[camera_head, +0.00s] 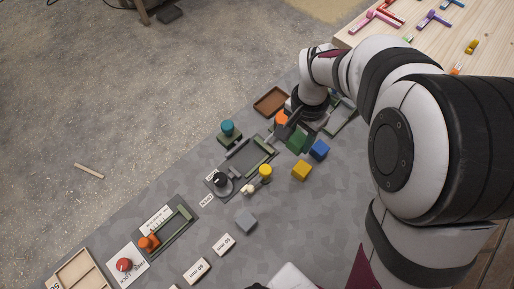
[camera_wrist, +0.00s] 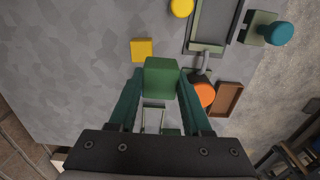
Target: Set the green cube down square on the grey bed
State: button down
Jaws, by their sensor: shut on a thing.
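The green cube (camera_head: 297,139) is between the fingers of my gripper (camera_wrist: 162,80), which is shut on it; the cube also shows in the wrist view (camera_wrist: 162,76). The grey bed (camera_head: 245,160) is a flat dark-grey plate with green bars along its edge, left of the cube in the head view. In the wrist view the bed (camera_wrist: 212,20) is beyond the cube, up and to the right. The cube is apart from the bed in both views. Its height above the table is hard to tell.
A yellow block (camera_head: 301,170) and a blue block (camera_head: 319,149) are close to the cube. An orange round knob (camera_wrist: 204,94) and a brown tray (camera_wrist: 229,99) are right of my fingers. A teal knob (camera_head: 227,127) and yellow knob (camera_head: 265,171) flank the bed.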

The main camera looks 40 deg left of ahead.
send_over(255, 154)
notch_tip(255, 154, down, 6)
jog(key=shift+d+f, duration=0.15)
notch_tip(255, 154, down, 3)
jog(key=shift+f, duration=0.55)
jog(key=shift+f, duration=0.15)
jog(key=c, duration=0.6)
grip_release()
